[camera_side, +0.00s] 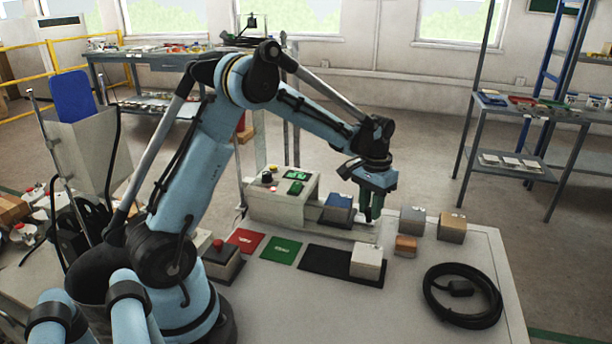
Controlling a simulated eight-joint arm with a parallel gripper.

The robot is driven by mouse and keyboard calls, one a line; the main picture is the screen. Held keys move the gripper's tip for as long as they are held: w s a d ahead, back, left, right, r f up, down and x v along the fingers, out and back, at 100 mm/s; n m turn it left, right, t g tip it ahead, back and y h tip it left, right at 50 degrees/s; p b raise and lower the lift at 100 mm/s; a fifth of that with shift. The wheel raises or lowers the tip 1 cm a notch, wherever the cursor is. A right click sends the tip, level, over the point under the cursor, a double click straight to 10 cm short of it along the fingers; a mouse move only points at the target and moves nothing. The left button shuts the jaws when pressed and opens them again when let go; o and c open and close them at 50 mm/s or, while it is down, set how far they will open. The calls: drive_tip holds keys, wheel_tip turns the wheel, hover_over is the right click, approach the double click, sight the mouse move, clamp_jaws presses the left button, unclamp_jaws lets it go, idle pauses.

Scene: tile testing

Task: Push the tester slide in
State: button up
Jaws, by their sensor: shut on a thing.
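The tester (285,200) is a pale box with buttons and green panels on top, at the back left of the white table. Its slide (345,232) sticks out of the box to the right. A block with a blue top (338,202) sits on the slide, close to the box. My gripper (371,218) points down at the slide's outer right end, with its dark green fingers together. It is shut on the slide's end, where a small whitish part (364,223) shows at the fingertips. The exact contact is partly hidden.
Right of the gripper stand a grey block (412,217), a tan block (452,227) and a small orange-brown block (405,246). In front lie red (245,241) and green (281,250) mats, and a black mat (325,262) with a white block (367,261). A coiled black cable (463,294) lies front right.

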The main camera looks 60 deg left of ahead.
sight(346, 201)
drive_tip(key=shift+s+a, duration=4.1)
drive_tip(key=shift+a, duration=0.05)
drive_tip(key=o, duration=0.7)
drive_tip(key=shift+c, duration=0.2)
drive_tip(key=shift+s+r, duration=0.15)
drive_tip(key=shift+r, duration=1.5)
drive_tip(key=shift+c, duration=0.2)
drive_tip(key=shift+o, duration=1)
drive_tip(key=shift+r, duration=0.3)
drive_tip(key=shift+o, duration=0.2)
drive_tip(key=shift+r, duration=1.1)
